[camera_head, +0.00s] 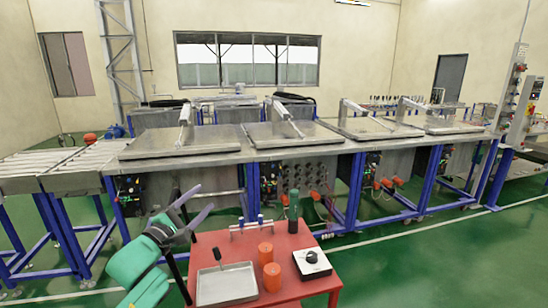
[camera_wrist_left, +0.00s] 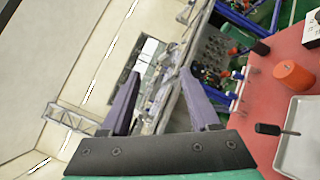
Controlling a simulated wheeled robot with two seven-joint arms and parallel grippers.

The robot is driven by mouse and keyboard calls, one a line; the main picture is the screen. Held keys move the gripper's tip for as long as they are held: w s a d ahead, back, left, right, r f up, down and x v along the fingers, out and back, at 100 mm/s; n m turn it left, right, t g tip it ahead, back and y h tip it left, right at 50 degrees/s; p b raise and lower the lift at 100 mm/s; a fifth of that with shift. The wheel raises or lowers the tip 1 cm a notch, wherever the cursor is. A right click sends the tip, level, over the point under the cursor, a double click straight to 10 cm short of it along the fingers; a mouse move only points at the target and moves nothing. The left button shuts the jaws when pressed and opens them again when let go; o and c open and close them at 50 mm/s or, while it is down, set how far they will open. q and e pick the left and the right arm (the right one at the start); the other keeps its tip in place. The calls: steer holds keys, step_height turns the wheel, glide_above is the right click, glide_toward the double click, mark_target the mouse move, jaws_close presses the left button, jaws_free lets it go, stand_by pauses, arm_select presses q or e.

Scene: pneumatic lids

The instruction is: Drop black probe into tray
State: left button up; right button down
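The black probe (camera_head: 217,254) has a dark handle and a thin pin. It shows at the back edge of the grey metal tray (camera_head: 228,284), its pin overlapping the tray. In the left wrist view the probe handle (camera_wrist_left: 268,129) appears over the red surface, with the pin reaching across the rim of the tray (camera_wrist_left: 292,150). I cannot tell whether it rests on the rim or is above it. My left gripper (camera_head: 206,197) is open and empty, up and left of the tray; its spread fingers (camera_wrist_left: 160,90) show in the wrist view. My right gripper is not in view.
The red table (camera_head: 208,245) also holds orange cylinders (camera_head: 271,277), a white box with a black knob (camera_head: 312,262), a dark green bottle (camera_head: 294,206) and a small rack with blue-topped items (camera_head: 250,226). A long metal bench (camera_head: 225,156) with lids stands behind.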

arm_select(q)
steer(key=shift+s+f, duration=0.1)
steer(key=b+v, duration=0.4)
steer(key=v, duration=1)
steer(key=shift+s, duration=0.2)
